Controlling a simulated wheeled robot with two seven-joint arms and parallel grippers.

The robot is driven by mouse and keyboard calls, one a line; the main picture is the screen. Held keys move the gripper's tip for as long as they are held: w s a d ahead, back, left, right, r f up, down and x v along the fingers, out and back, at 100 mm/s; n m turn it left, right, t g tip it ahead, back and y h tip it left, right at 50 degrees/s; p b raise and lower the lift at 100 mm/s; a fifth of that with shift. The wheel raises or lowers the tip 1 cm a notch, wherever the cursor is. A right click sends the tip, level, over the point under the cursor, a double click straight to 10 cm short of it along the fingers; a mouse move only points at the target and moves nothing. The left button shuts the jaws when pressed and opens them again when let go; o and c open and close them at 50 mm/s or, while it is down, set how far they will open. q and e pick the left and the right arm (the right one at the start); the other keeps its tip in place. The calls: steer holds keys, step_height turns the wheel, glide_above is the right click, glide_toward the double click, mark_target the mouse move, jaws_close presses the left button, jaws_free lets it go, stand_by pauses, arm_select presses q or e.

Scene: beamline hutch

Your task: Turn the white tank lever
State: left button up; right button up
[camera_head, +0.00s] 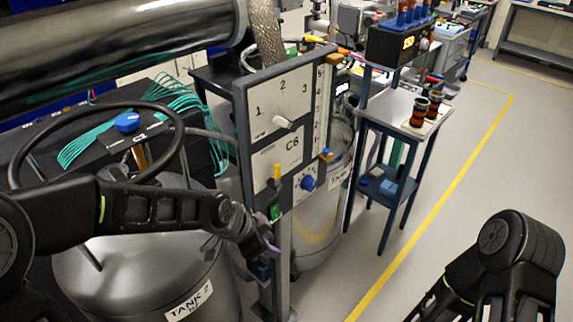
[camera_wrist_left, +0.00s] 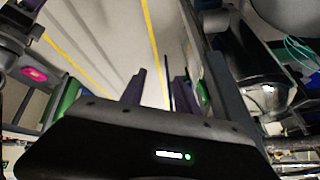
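A white lever (camera_head: 284,122) sits on the upright pale panel (camera_head: 262,100), just under the numerals 1, 2, 3 and above the C6 label. It points roughly sideways with a slight tilt. My left gripper (camera_head: 263,250) is below and a little left of it, near the panel's lower edge and post, and apart from the lever. In the left wrist view my left gripper's two purple fingers (camera_wrist_left: 158,88) stand apart with nothing seen between them. The lever is not recognisable in that view. My right arm shows at the lower right, but its gripper is out of frame.
A yellow handle (camera_head: 277,173), a green piece (camera_head: 275,212) and a blue knob (camera_head: 308,183) sit low on the panel. A tank labelled TANK 2 (camera_head: 150,280) with a black handwheel (camera_head: 178,150) stands left.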

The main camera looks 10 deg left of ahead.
arm_select(q)
steer(key=shift+w, duration=0.1)
steer(key=s+d+f+n, duration=0.1)
steer(key=s+f+n, duration=0.2)
steer(key=f+n, duration=0.35)
steer(key=s+d+f+n, duration=0.15)
steer(key=f+n, duration=0.25)
steer(key=f, duration=0.5)
steer(key=s+f+n+g, duration=0.3)
steer(key=s+f, duration=0.9)
steer(key=s, duration=0.5)
steer(key=shift+s+d+f+g, duration=0.25)
steer(key=shift+d+f+g, duration=0.1)
steer(key=shift+g, duration=0.25)
arm_select(e)
steer(key=shift+w+a+r, duration=0.2)
steer(key=shift+a+r, duration=0.1)
steer(key=shift+a, duration=0.05)
arm_select(q)
steer(key=shift+c, duration=0.5)
